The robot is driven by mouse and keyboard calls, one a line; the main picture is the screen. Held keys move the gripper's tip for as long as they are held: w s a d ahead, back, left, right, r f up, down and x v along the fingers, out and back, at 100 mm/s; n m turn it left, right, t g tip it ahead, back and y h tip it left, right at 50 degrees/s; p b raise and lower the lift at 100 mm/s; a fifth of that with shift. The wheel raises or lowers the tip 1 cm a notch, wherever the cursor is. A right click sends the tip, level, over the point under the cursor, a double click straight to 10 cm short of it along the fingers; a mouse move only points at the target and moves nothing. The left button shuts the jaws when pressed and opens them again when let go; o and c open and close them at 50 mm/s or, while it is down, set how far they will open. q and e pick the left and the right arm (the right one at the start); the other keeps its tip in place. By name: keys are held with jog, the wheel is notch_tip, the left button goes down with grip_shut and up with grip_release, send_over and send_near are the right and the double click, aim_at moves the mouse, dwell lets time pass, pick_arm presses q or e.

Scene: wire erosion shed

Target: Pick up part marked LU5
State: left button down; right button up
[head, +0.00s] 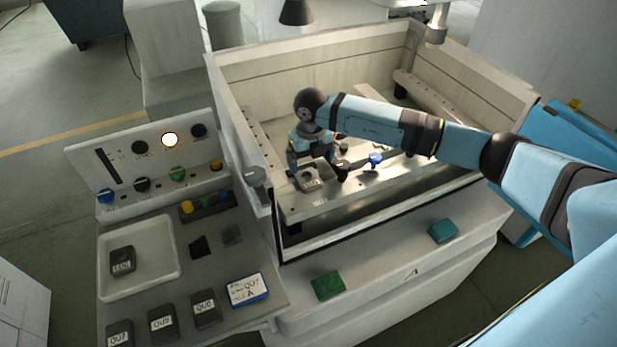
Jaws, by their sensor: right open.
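My right arm reaches in from the right over the machine's work tank. Its gripper (317,164) points down, open, its fingers apart just above or around a small grey part with a dark hole (310,180). I cannot tell whether the fingers touch it. The part lies on the pale work plate (345,198), which carries small lettering in front of it that I cannot read for certain. A dark part with a white label (122,262) lies in the white tray at left; its marking is too small to read surely. I cannot make out LU5 on any part. My left gripper is out of view.
The tank's walls (262,205) enclose the plate. A blue-topped knob (375,160) and dark clamps stand right of the gripper. Labelled dark blocks (163,322) and a job card (247,290) lie on the side shelf, below a control panel (150,160).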

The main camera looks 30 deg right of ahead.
aim_at(309, 175)
jog(key=f, duration=0.2)
jog(key=f+p, duration=0.2)
jog(key=f, duration=0.1)
jog(key=shift+a+f, duration=0.3)
jog(key=shift+w+f, duration=0.15)
jog(key=shift+f, duration=0.25)
jog(key=shift+c, duration=0.4)
jog(key=c, duration=1.1)
jog(key=shift+r, duration=0.1)
jog(key=shift+c, duration=0.8)
